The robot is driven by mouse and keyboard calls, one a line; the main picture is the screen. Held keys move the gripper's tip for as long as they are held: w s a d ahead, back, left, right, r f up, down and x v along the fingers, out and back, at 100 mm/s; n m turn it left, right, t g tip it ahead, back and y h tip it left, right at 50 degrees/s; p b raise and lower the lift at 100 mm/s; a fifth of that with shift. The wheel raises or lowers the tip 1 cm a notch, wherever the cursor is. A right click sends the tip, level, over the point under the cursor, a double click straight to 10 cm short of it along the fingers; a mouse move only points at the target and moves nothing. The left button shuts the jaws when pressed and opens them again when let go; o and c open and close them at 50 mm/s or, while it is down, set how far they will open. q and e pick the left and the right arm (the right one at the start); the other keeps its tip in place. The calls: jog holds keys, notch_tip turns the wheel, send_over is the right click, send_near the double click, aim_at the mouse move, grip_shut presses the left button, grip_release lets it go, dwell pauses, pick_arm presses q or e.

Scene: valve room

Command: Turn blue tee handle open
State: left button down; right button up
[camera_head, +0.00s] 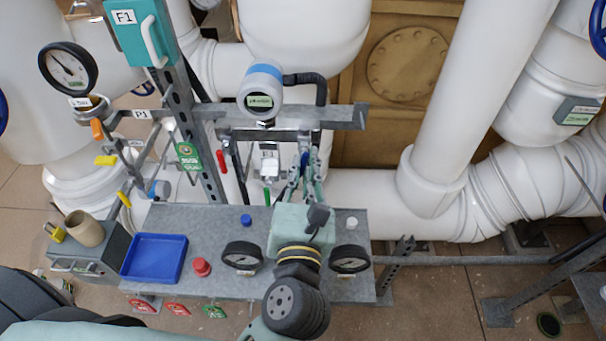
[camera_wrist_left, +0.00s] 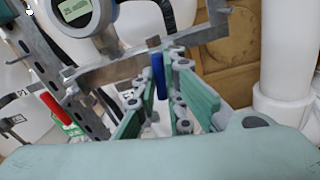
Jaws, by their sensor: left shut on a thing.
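The blue tee handle (camera_head: 304,158) stands upright below the grey cross rail in the head view. It also shows in the left wrist view (camera_wrist_left: 158,74), between the green-padded fingers. My left gripper (camera_head: 304,174) reaches up from the bottom of the head view and is shut on the handle; it also shows in the left wrist view (camera_wrist_left: 158,98). The fingers and the gripper body hide the handle's lower part and its valve body. My right gripper is not in view.
A red handle (camera_head: 221,160) and a green handle (camera_head: 266,196) are to the left. A digital transmitter (camera_head: 262,88) sits above the rail (camera_head: 345,117). The bench (camera_head: 210,222) below carries a blue tray (camera_head: 156,274), a red button (camera_head: 202,267) and two dial gauges (camera_head: 242,256).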

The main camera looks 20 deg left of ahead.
pick_arm(q)
jog(key=shift+f+n+b, duration=0.2)
jog(key=shift+n+b, duration=0.4)
jog(key=shift+n, duration=0.4)
jog(key=c, duration=1.8)
grip_release()
jog(key=shift+r, duration=0.15)
jog(key=shift+c, duration=0.2)
